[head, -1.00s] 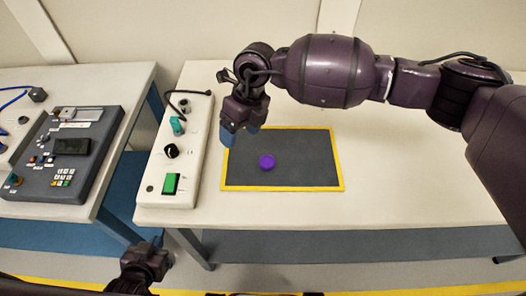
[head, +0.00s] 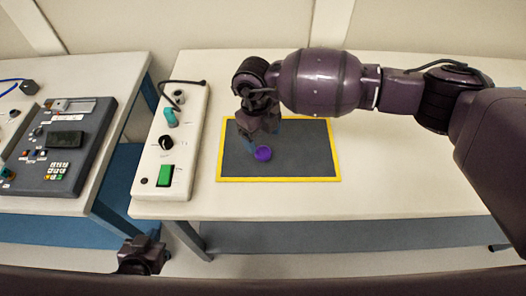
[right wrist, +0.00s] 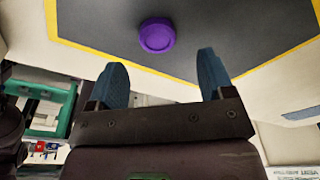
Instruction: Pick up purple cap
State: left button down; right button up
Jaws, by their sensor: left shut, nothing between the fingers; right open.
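The purple cap (head: 263,154) lies on the dark grey mat with a yellow border (head: 310,179), left of the mat's middle. It also shows in the right wrist view (right wrist: 157,36), beyond the fingertips and between their lines. My right gripper (head: 258,142) is just behind and above the cap in the head view. Its two blue fingers are apart and empty in the right wrist view (right wrist: 160,72), with a gap to the cap. My left gripper (head: 140,256) is low at the front left, off the table, shut and empty.
A white control box (head: 150,190) with a green switch, a black knob and a teal knob stands left of the mat. A grey panel (head: 60,175) lies on the separate left table. The white table right of the mat is clear.

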aim_at(263, 151)
jog(key=f, duration=0.5)
jog(key=shift+s, duration=0.3)
jog(key=shift+r, duration=0.1)
jog(key=shift+c, duration=0.4)
jog(key=c, duration=0.9)
